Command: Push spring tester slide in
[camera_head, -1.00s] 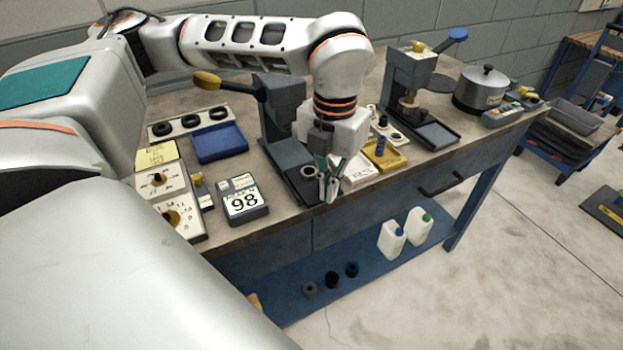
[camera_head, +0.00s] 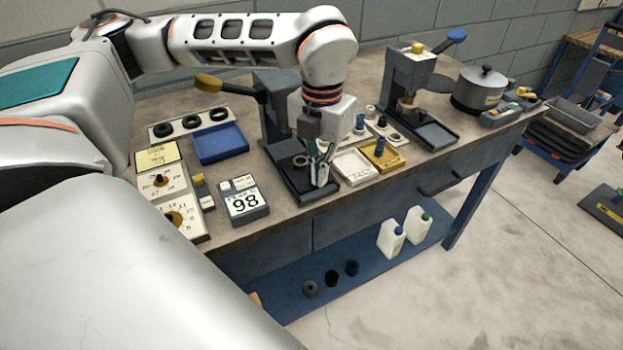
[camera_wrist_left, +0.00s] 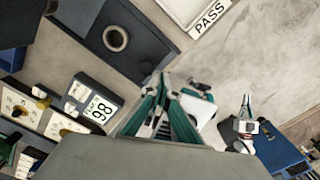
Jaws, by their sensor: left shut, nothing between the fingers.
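The spring tester (camera_head: 279,108) is a dark grey press with a yellow-knobbed lever. Its low dark slide (camera_head: 290,178) extends toward the table's front edge and carries a dark ring (camera_head: 300,162). In the left wrist view the slide (camera_wrist_left: 88,20) and ring (camera_wrist_left: 115,38) are at upper left. My left gripper (camera_head: 320,176) is shut and empty, pointing down at the slide's front right part. It hides that part, so contact is unclear. Its teal fingers also show in the left wrist view (camera_wrist_left: 163,85). A small teal-fingered shape (camera_wrist_left: 246,106), seemingly my right gripper, shows there over the floor.
Right of the slide are a white tray (camera_head: 353,167) marked PASS and a yellow tray (camera_head: 384,159). Left are a "98" timer (camera_head: 245,203) and a blue tray (camera_head: 219,146). A second press (camera_head: 408,75) stands further right. Bare floor lies in front of the table.

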